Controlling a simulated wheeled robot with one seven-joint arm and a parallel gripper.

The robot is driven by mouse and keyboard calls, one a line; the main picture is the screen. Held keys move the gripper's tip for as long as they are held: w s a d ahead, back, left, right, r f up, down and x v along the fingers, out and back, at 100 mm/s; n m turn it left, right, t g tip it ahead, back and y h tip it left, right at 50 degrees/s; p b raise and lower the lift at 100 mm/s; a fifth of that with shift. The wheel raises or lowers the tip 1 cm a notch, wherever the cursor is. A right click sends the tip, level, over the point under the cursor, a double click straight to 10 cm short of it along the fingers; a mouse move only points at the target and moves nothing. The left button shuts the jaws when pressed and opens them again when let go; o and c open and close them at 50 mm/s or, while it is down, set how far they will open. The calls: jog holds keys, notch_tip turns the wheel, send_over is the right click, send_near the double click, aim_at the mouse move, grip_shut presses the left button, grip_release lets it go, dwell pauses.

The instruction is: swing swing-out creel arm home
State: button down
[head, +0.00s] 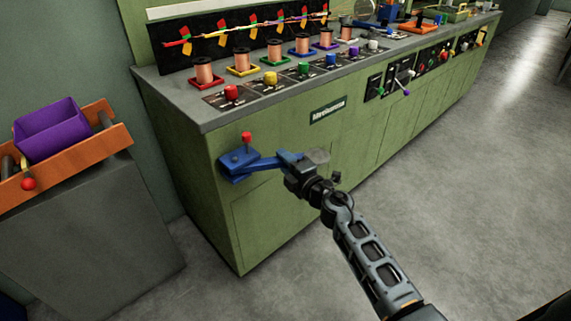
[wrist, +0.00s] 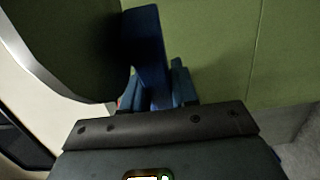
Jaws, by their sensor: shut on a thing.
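The blue swing-out creel arm (head: 264,163) is mounted on the front of the green cabinet near its left corner. Its blue bracket (head: 236,173) carries a red knob (head: 247,138) on top. The arm reaches right from the bracket along the cabinet front. My gripper (head: 296,165) is shut on the arm's outer end. In the wrist view the blue arm (wrist: 150,60) runs away from the gripper, against the green cabinet face. The gripper hides the gripped end, and the fingertips show only in part.
The green cabinet (head: 290,160) has a grey top with copper spools (head: 204,72) in coloured trays and several coloured knobs. An orange tray (head: 105,138) with a purple bin (head: 50,130) stands on a grey stand at left. The floor (head: 450,170) at right is clear.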

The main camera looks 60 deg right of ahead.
jog(key=shift+a+f, duration=0.1)
dwell(0.3)
jog(key=c, duration=1)
grip_release()
jog(key=shift+o, duration=0.2)
jog(key=v, duration=0.7)
jog(key=shift+s, duration=0.35)
jog(key=shift+a, duration=0.1)
